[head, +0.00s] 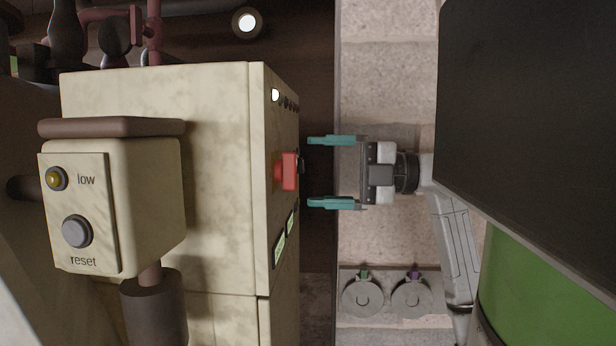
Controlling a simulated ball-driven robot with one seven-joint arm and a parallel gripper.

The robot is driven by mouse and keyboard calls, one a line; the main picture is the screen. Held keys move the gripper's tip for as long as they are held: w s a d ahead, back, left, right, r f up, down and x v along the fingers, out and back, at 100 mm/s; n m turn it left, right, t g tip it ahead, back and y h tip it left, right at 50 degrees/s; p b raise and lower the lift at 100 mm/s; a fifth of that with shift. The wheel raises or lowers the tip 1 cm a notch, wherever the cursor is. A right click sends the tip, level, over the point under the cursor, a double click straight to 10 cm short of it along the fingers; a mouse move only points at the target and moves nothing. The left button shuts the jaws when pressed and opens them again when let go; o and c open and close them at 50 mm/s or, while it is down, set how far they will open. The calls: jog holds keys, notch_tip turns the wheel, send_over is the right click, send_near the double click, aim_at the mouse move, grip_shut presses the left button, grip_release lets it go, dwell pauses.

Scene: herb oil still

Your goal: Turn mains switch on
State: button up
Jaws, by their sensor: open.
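A red switch (289,172) with a small dark part at its outer end sticks out from the right side face of the cream cabinet (200,200). It looks like the mains switch. Its on or off position cannot be told from this angle. My gripper (311,172) is open and empty, with teal fingers pointing left at the switch. One fingertip is above the switch in the picture and one below it. The fingers appear just short of the switch, with no clear contact.
A cream control box (150,200) with a yellow lamp, a grey button and the labels "low" and "reset" stands in front of the cabinet. A round white light (247,23) shows at the top. Two grey round objects (362,298) sit at the lower right.

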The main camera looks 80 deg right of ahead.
jog(key=s+b, duration=0.1)
jog(key=s, duration=0.6)
jog(key=shift+s+d, duration=0.25)
jog(key=shift+d, duration=0.05)
